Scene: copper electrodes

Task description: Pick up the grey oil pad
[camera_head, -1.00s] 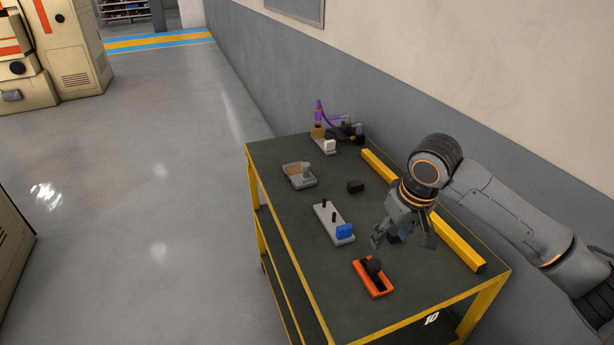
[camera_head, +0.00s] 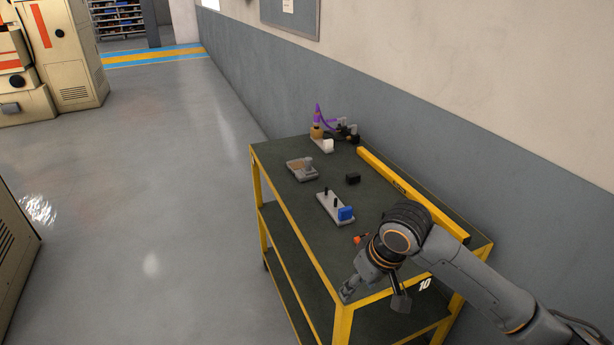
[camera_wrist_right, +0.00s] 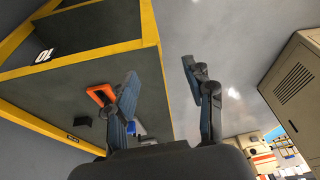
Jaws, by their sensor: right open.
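I cannot tell for certain which thing is the grey oil pad. A grey tray (camera_head: 293,176) with a brownish inside and a small grey piece (camera_head: 308,161) stands on the left side of the table top. An orange tray (camera_wrist_right: 93,93) shows beside one finger in the right wrist view; in the head view my right arm hides most of it. My right gripper (camera_head: 375,294) is open and empty, fingers pointing down at the table's near edge. My left gripper is not in view.
The dark table top (camera_head: 279,150) has a yellow frame and a yellow bar (camera_head: 412,195) on its right side. On it are a grey plate with pegs and a blue block (camera_head: 346,213), a black block (camera_head: 353,179) and a purple device (camera_head: 317,116). A wall stands right.

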